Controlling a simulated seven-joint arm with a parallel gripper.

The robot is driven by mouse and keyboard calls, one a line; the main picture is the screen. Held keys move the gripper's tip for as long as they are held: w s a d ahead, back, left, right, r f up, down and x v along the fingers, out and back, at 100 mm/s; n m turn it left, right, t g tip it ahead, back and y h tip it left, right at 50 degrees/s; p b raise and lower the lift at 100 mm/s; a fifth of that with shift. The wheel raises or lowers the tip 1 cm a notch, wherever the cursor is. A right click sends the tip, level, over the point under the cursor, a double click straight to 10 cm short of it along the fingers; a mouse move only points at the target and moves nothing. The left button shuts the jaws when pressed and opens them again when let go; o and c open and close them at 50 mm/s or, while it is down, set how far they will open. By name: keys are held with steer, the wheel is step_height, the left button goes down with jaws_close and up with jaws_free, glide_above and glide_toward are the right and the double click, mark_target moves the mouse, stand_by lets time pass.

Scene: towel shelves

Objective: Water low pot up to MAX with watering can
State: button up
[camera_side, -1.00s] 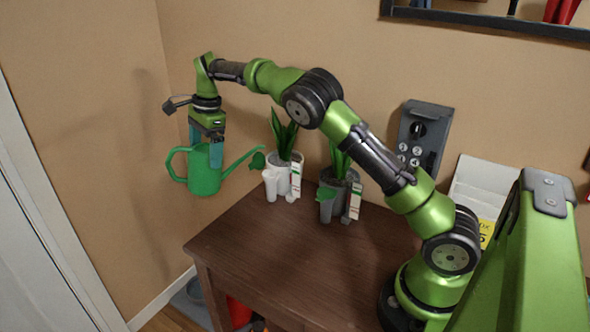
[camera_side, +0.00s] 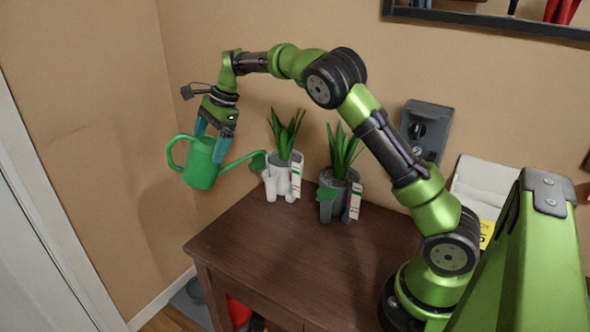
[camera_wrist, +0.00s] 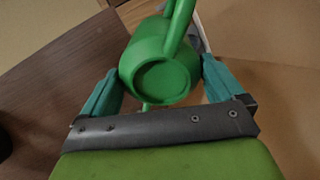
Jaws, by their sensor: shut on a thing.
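The gauge levels are too small to read.
The brown wooden table (camera_side: 270,255) is clear in front of the pots. A grey key box (camera_side: 426,128) hangs on the wall. A pale panel with a yellow label (camera_side: 486,233) stands at the right. A dark shelf edge (camera_side: 480,20) is at the top.

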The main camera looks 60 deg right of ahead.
steer(key=shift+d+r, duration=0.1)
steer(key=shift+r, duration=0.05)
steer(key=shift+w+a+f+g+h, duration=0.25)
steer(key=shift+a+f+h, duration=0.1)
steer(key=shift+f, duration=0.1)
steer(key=shift+w+a+f+g+h, duration=0.25)
steer(key=shift+f+h, duration=0.1)
steer(key=shift+f, duration=0.1)
steer(key=shift+w+a+f+g+h, duration=0.1)
steer(key=shift+f+g+h, duration=0.2)
steer(key=shift+g+h, duration=0.1)
steer(key=shift+f+g+h, duration=0.4)
steer(key=shift+g+h, duration=0.1)
steer(key=shift+h, duration=0.1)
